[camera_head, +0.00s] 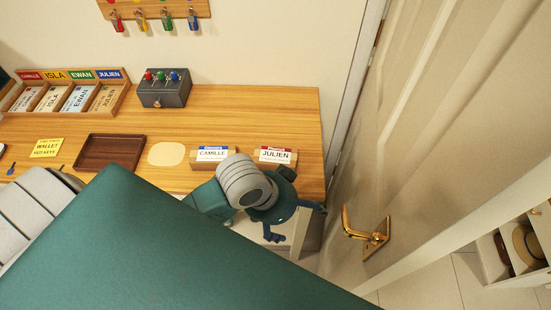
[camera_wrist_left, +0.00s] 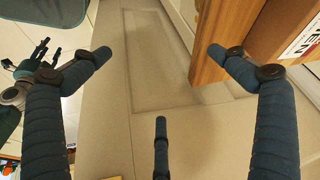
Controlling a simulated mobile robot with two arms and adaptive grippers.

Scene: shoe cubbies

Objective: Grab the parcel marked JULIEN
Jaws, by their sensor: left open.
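The parcel marked JULIEN (camera_head: 275,155) is a small brown block with a white, red-topped label near the right end of the wooden table. In the left wrist view, a brown block (camera_wrist_left: 302,72) at the upper right bears a partly cut-off label ending in "EN". My left gripper (camera_head: 297,222) is just in front of the table edge, below and apart from the JULIEN parcel. The left wrist view shows its fingers (camera_wrist_left: 158,75) spread wide with nothing between them. Another dark-fingered hand (camera_wrist_left: 38,65), probably my right gripper, shows small at the left edge there.
A similar CAMILLE parcel (camera_head: 213,154) stands left of JULIEN's. A brown tray (camera_head: 110,152), a grey box with coloured knobs (camera_head: 164,92) and a name-marked rack (camera_head: 118,101) are farther left. A door with a gold handle (camera_head: 375,240) stands close on the right.

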